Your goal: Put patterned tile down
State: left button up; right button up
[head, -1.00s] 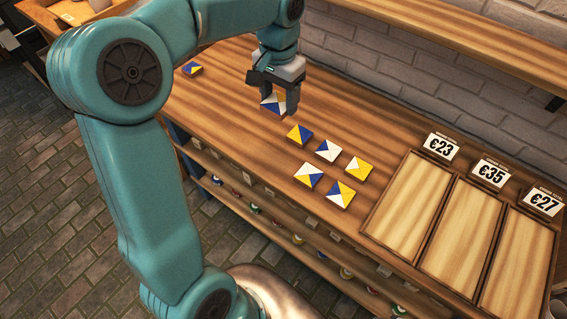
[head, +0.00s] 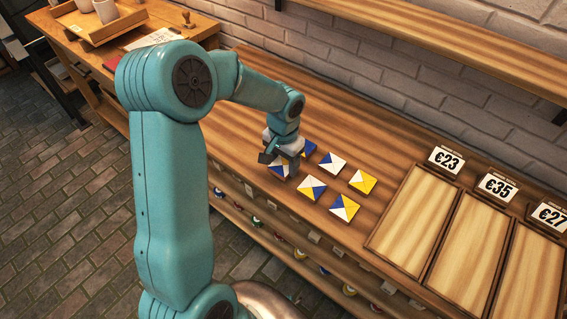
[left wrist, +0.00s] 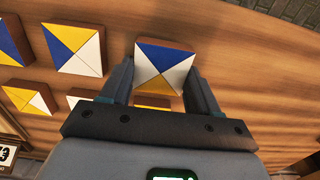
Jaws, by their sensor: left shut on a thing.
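My left gripper (head: 283,170) is shut on a patterned tile (head: 277,171) at the front left of a cluster of tiles on the wooden counter (head: 236,130). The held tile also shows between the fingers in the left wrist view (left wrist: 165,64), with blue, white and yellow triangles on top. It is low over the counter, roughly level with its neighbours; I cannot tell whether it touches the surface. A blue and yellow tile (head: 308,147) is partly hidden behind the gripper. My right gripper is not in view.
Several tiles lie to the right, among them a white and blue one (head: 332,162), a yellow and white one (head: 363,181) and a tricolour one (head: 344,207). Three framed panels with price cards (head: 446,159) are further right. The counter's front edge is close to the gripper.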

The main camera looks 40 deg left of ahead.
aim_at(283, 164)
pick_arm(q)
jog(key=shift+w+a+f, duration=0.1)
jog(key=shift+w+f, duration=0.05)
jog(key=shift+f, duration=0.5)
jog(key=shift+r, duration=0.1)
jog(key=o, duration=1.1)
jog(key=shift+f, duration=0.25)
jog(key=shift+o, duration=0.2)
jog(key=shift+r, duration=0.1)
notch_tip(283, 164, up, 12)
jog(key=shift+r, duration=0.15)
